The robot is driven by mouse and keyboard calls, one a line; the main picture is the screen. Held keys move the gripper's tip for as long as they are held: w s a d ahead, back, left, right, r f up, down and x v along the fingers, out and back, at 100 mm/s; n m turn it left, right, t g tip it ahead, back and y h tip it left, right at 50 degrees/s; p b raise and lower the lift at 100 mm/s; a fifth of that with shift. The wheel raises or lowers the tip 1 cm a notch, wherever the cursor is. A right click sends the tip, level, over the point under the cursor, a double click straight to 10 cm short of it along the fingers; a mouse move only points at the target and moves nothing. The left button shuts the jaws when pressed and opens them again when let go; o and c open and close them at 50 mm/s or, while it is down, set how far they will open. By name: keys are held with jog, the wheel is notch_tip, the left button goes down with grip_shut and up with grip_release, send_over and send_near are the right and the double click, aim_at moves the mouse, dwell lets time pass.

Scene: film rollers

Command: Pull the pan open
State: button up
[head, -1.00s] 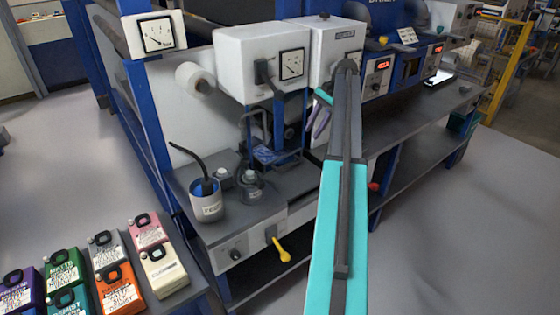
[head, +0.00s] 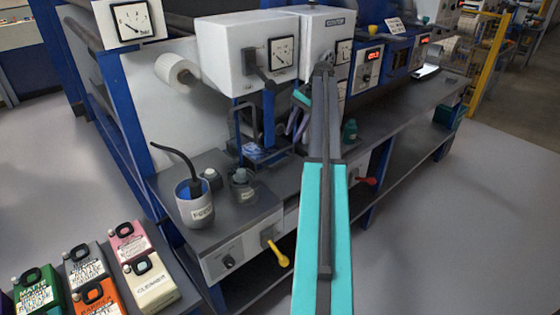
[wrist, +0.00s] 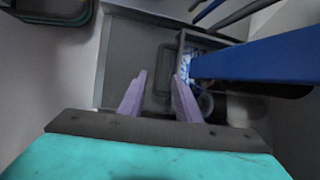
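In the head view my teal arm hides part of the gripper.
A yellow lever (head: 278,253) juts from the shelf front. Coloured containers (head: 150,283) stand at lower left. Floor at right is clear.

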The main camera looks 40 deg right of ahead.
aim_at(278, 164)
jog(key=shift+f, duration=0.1)
jog(key=p+x, duration=0.2)
jog(key=x, duration=1.1)
jog(key=shift+a+f, duration=0.2)
jog(key=shift+f, duration=0.1)
jog(key=shift+c, duration=0.4)
grip_shut()
